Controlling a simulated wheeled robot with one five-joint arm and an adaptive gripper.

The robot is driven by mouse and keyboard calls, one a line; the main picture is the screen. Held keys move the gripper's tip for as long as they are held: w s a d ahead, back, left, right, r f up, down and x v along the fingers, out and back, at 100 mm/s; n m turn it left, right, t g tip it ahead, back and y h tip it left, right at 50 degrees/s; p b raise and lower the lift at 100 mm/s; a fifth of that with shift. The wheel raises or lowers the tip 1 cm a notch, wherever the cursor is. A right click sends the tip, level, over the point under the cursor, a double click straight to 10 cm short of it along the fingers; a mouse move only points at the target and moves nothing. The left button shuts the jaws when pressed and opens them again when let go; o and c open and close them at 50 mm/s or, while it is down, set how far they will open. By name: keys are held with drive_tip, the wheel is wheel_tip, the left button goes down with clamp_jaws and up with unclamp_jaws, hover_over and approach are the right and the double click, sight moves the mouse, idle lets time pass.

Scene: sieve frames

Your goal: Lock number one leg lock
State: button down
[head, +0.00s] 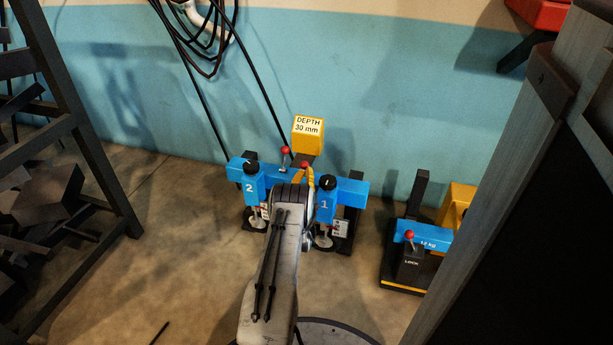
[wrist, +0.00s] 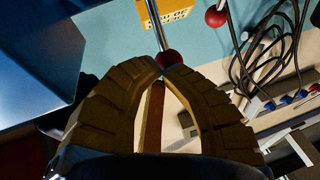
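A blue beam (head: 350,186) carries two legs marked 2 (head: 250,188) and 1 (head: 325,207), each with a black knob on top. One red-balled lever (head: 285,150) stands on the beam between them; another red ball (head: 305,164) is beside leg 1. My gripper (head: 304,177) reaches that nearer ball, and my arm hides part of leg 1. In the wrist view the curved tan fingers (wrist: 167,68) close at their tips on the red ball (wrist: 168,58) at the end of a metal rod. The other red ball (wrist: 216,17) is apart, farther right.
A yellow block (head: 308,138) reading "DEPTH 30 mm" rises behind the beam. A blue 12 kg unit with a LOCK lever (head: 410,237) stands at right. A dark rack (head: 80,130) is at left and a grey cabinet (head: 520,200) at right. Cables (head: 205,35) hang on the wall.

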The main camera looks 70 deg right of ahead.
drive_tip(key=shift+r, duration=0.15)
drive_tip(key=shift+d+r+y+p, duration=0.2)
drive_tip(key=shift+y+p, duration=0.5)
drive_tip(key=shift+p, duration=0.15)
